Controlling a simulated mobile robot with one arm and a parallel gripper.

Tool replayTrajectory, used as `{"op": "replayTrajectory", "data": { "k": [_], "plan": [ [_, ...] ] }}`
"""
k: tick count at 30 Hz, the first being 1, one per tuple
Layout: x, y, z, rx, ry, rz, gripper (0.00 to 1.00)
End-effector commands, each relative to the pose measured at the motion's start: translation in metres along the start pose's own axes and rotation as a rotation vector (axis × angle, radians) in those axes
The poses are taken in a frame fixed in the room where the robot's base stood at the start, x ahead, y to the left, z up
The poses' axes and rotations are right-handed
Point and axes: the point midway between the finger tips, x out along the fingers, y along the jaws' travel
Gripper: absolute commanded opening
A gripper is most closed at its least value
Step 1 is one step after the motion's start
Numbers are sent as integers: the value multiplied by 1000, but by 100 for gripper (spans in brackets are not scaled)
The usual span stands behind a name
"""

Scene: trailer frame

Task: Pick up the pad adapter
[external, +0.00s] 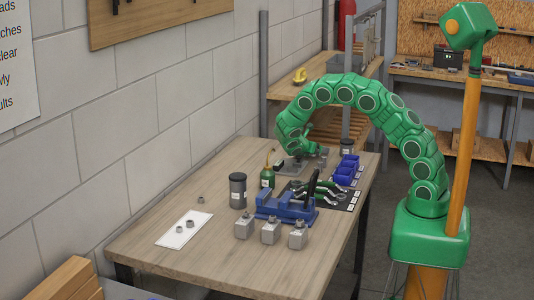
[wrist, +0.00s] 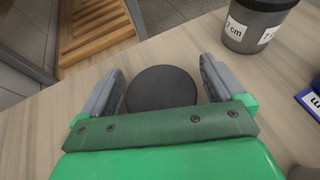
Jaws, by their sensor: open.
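A dark, flat-topped round disc (wrist: 161,88) lies on the wooden table in the wrist view. It is likely the pad adapter, though its shape below the top cannot be seen. My gripper (wrist: 162,66) is open, with one grey finger on each side of the disc. Small gaps show between the disc and both fingers, and the disc's near edge is close to the green palm edge. In the external view my gripper (external: 322,155) is low over the far part of the table, and the disc cannot be made out there.
A dark labelled jar (wrist: 257,22) stands beyond the right finger. Blue bins (external: 347,167), wrenches on a dark mat (external: 345,204), a blue vise (external: 283,208), a green bottle (external: 267,178) and a dark canister (external: 237,190) stand nearer.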

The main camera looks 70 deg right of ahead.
Motion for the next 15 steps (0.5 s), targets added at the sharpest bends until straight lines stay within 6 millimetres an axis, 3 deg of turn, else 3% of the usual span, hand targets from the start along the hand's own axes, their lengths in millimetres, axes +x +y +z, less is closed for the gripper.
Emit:
{"op": "replayTrajectory", "data": {
  "k": [6, 15],
  "plan": [
    [1, 0, 0, 0, 0, 0, 96],
    [1, 0, 0, -1, 0, 0, 50]
  ]
}}
